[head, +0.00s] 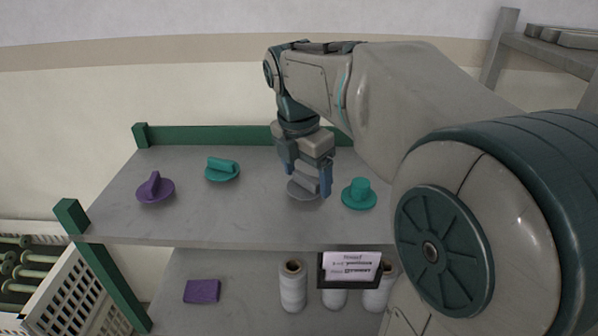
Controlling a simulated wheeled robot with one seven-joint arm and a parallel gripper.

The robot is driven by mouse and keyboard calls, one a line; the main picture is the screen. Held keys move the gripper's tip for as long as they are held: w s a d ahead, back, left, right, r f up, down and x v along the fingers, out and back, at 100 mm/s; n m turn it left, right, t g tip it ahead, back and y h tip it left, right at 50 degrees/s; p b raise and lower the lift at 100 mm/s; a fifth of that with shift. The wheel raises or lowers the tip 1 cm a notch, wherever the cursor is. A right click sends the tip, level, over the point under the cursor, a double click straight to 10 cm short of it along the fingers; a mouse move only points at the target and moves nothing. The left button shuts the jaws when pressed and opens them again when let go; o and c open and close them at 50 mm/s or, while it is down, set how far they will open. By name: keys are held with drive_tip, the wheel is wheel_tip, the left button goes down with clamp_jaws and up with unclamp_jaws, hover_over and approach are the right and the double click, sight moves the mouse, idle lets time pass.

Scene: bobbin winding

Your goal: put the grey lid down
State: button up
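The grey lid (300,192) is a round disc with a raised bar handle, in the middle right of the grey upper shelf. My gripper (308,184) points down over it, one blue finger on each side of the handle. The fingers stand apart with the handle between them. I cannot tell whether they press on it. The lid is at or very near the shelf surface; the fingers partly hide it, and I cannot see whether there is a gap beneath.
On the same shelf are a purple lid (155,189), a teal lid (222,170) and a teal knobbed lid (359,195) close right of my gripper. A green rail (205,135) runs along the back. Below are white spools (292,287), a label holder (350,269) and a purple block (202,291).

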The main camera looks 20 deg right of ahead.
sight(299, 191)
wheel_tip(299, 191, up, 12)
drive_tip(key=a, duration=0.1)
drive_tip(key=shift+s+a, duration=0.3)
drive_tip(key=shift+s, duration=0.1)
drive_tip(key=shift+s+r, duration=0.1)
idle(0.5)
